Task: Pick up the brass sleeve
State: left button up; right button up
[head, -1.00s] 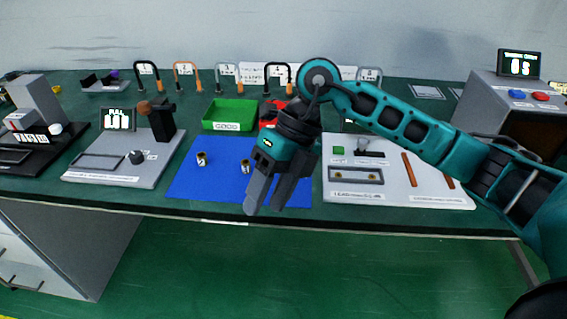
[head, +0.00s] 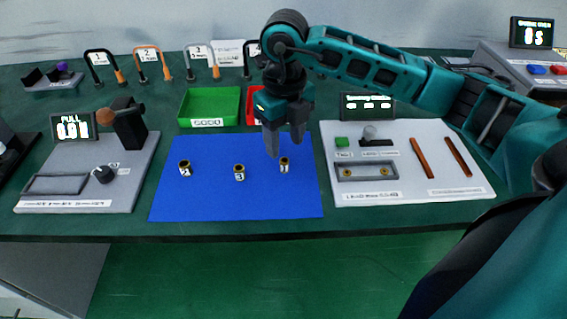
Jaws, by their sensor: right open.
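Three small brass sleeves stand apart on a blue mat (head: 225,205): the left sleeve (head: 185,169), the middle sleeve (head: 239,173) and the right sleeve (head: 284,165). The left and middle ones carry dark number marks on pale labels; the right one's mark is too small to read. My right gripper (head: 284,150) points down with its fingers open and empty. In the picture its fingertips are just above and behind the right sleeve; I cannot tell the exact gap. My left gripper is not in view.
Behind the mat are a green tray (head: 183,112) and a partly hidden red tray (head: 251,97). A grey pull-test fixture (head: 130,180) stands left. A white board (head: 420,190) with a grey holder and brown rods lies right. The mat's front is clear.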

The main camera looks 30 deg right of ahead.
aim_at(284, 160)
jog(key=shift+w+d+f, duration=0.1)
jog(key=shift+f, duration=1.5)
jog(key=shift+w+d+f, duration=0.1)
jog(key=shift+f, duration=1.45)
jog(key=shift+a, duration=0.1)
jog(key=shift+c, duration=0.2)
grip_shut()
